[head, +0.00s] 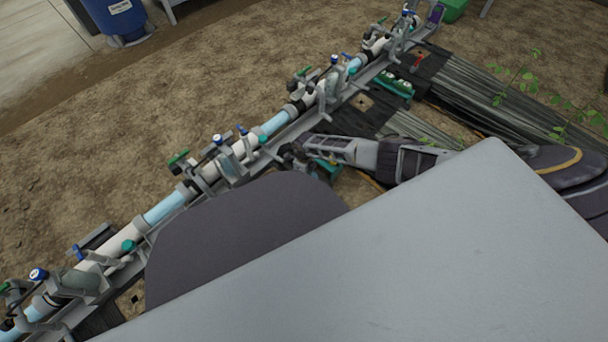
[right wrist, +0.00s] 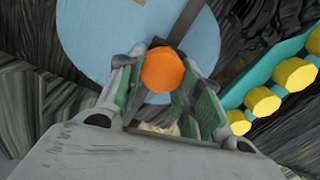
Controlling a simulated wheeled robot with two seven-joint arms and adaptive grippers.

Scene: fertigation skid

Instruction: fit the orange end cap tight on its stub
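The orange end cap (right wrist: 162,70) shows in the right wrist view, between the fingertips of my right gripper (right wrist: 161,78). The green-padded fingers close in on both its sides, and it looks gripped at the tips. In the head view my right gripper (head: 293,155) is beside the pipe line, near its middle; the cap cannot be made out there. A light blue round surface (right wrist: 95,45) lies behind the cap, with a dark bar across it. I cannot tell which part is the stub, or whether the cap touches it. My left gripper is not in view.
A teal holder (right wrist: 233,95) with several yellow knobs is right of the gripper. The pipe line (head: 272,124) with valves runs diagonally on a grey rail. A green tray (head: 395,84) sits farther right. A blue barrel (head: 118,20) stands far back; bare soil lies between.

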